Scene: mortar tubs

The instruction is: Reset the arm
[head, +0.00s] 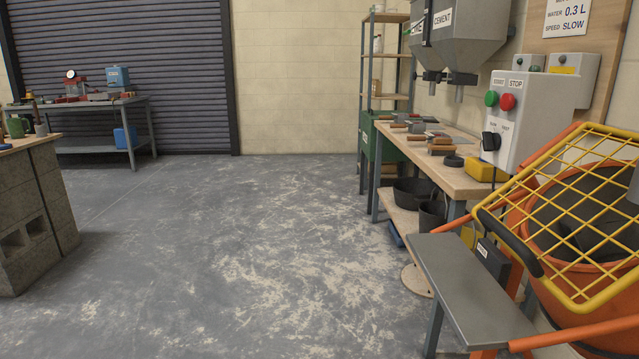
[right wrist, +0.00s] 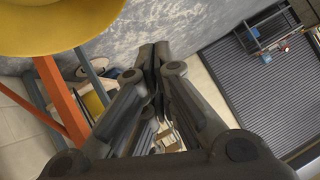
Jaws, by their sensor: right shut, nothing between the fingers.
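My right gripper (right wrist: 155,62) shows in the right wrist view with its dark fingers together and nothing between them. A yellow rounded surface (right wrist: 60,22) fills the upper left of that view, and an orange bar (right wrist: 62,100) runs down beside the gripper on the left. No contact between the gripper and these is visible. In the head view an orange mixer (head: 590,318) with a yellow grid guard (head: 487,212) stands at the right. A dark shape at that view's right edge is too cut off to identify. My left gripper is in neither view.
A grey platform (head: 465,285) stands in front of the mixer. A control box (head: 525,122) with green and red buttons is behind it. A wooden workbench (head: 455,178) with tools runs along the right wall. A block-based bench (head: 35,215) stands left. The middle floor (head: 230,240) is clear.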

